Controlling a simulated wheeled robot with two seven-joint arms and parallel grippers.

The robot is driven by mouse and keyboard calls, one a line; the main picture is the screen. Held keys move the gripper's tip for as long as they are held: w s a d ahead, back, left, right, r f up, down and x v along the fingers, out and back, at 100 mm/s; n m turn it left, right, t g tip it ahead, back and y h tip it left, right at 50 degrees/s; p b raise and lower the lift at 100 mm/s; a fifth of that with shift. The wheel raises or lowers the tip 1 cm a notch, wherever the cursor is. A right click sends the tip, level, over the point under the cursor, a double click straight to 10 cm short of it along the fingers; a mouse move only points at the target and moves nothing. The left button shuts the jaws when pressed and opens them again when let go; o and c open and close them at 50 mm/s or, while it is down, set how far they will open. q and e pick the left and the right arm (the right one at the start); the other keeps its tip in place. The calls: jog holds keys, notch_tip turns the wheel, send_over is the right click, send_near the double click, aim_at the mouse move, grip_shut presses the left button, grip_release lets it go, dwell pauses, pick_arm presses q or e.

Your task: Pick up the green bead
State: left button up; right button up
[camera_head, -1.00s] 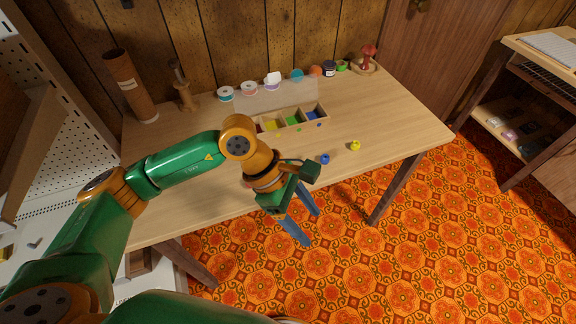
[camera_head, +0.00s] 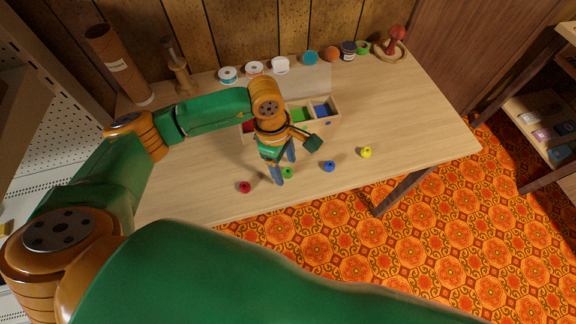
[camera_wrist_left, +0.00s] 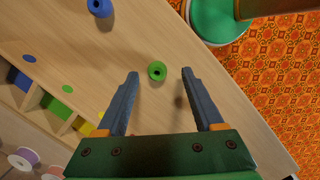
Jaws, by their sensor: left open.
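The green bead (camera_head: 288,173) lies on the wooden table near its front edge, between the red and blue beads. In the left wrist view the green bead (camera_wrist_left: 157,71) shows its hole and sits just ahead of the fingertips, roughly midway between them. My left gripper (camera_head: 285,168) is open and empty above the table, fingers pointing down beside the bead. Its two blue fingers (camera_wrist_left: 160,72) stand apart in the left wrist view. I cannot tell its exact height above the table. My right gripper is not in view.
A red bead (camera_head: 244,187), blue bead (camera_head: 328,166) and yellow bead (camera_head: 366,152) lie in a row along the front. A divided wooden box (camera_head: 335,104) with coloured compartments stands behind my gripper. Spools (camera_head: 228,75) and jars (camera_head: 347,50) line the back. The right tabletop is clear.

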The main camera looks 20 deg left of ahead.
pick_arm(q)
jog(key=shift+d+f, duration=0.15)
jog(key=shift+f, duration=0.55)
jog(key=shift+w+f, duration=0.25)
jog(key=shift+f, duration=0.1)
jog(key=shift+r, duration=0.1)
grip_shut()
